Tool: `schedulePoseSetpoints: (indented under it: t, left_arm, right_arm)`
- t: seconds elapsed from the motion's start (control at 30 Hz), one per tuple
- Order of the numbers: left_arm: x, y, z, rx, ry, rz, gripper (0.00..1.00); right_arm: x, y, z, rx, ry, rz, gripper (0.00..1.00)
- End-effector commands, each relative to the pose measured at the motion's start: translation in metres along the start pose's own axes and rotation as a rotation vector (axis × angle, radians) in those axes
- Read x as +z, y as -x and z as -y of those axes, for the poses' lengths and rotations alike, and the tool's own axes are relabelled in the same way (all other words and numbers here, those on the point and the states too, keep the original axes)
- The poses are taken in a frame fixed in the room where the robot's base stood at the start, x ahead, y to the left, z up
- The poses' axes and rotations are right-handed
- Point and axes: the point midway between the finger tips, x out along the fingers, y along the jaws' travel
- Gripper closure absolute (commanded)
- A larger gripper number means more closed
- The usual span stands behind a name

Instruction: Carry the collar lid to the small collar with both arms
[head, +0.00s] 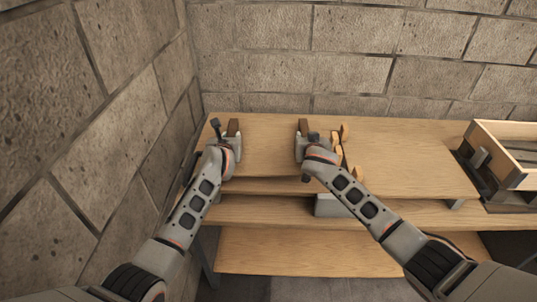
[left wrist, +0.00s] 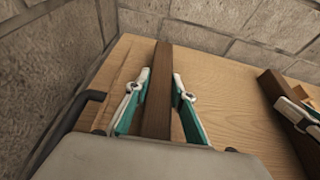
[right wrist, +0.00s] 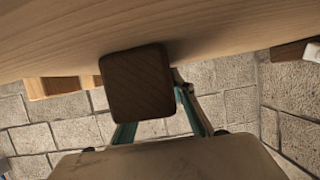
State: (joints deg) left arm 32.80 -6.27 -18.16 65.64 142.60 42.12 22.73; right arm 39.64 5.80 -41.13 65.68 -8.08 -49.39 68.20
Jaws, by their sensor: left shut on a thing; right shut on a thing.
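The collar lid (head: 266,158) is a flat light-wood board with two dark brown bar handles, in front of me at the left of the head view. My left gripper (head: 230,136) is shut on the left handle (left wrist: 157,95), which stands between its teal fingers in the left wrist view. My right gripper (head: 303,137) is shut on the right handle (right wrist: 137,85), whose square end faces the right wrist camera. I cannot tell whether the board touches the bench under it. The small collar (head: 492,137), an open light-wood frame, stands at the far right.
The wooden bench (head: 405,165) runs to the right, with a broad clear stretch before the collar. Small light-wood blocks (head: 343,132) stand just right of my right gripper. A stone wall (head: 120,110) is close on the left; another wall (head: 350,60) is behind.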

Motion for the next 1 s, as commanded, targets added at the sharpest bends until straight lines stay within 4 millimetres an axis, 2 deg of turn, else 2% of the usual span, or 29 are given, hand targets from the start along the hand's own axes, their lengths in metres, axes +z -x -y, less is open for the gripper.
schedulePoseSetpoints:
  t: [0.47, 1.0]
  left_arm:
    - [0.002, 0.007, 0.000, -0.001, 0.000, 0.003, 1.00]
    - [0.004, 0.057, 0.001, -0.001, 0.000, 0.004, 1.00]
  right_arm:
    - [-0.001, 0.007, 0.001, -0.002, -0.001, -0.002, 1.00]
    - [-0.003, 0.057, 0.001, -0.003, -0.003, -0.002, 1.00]
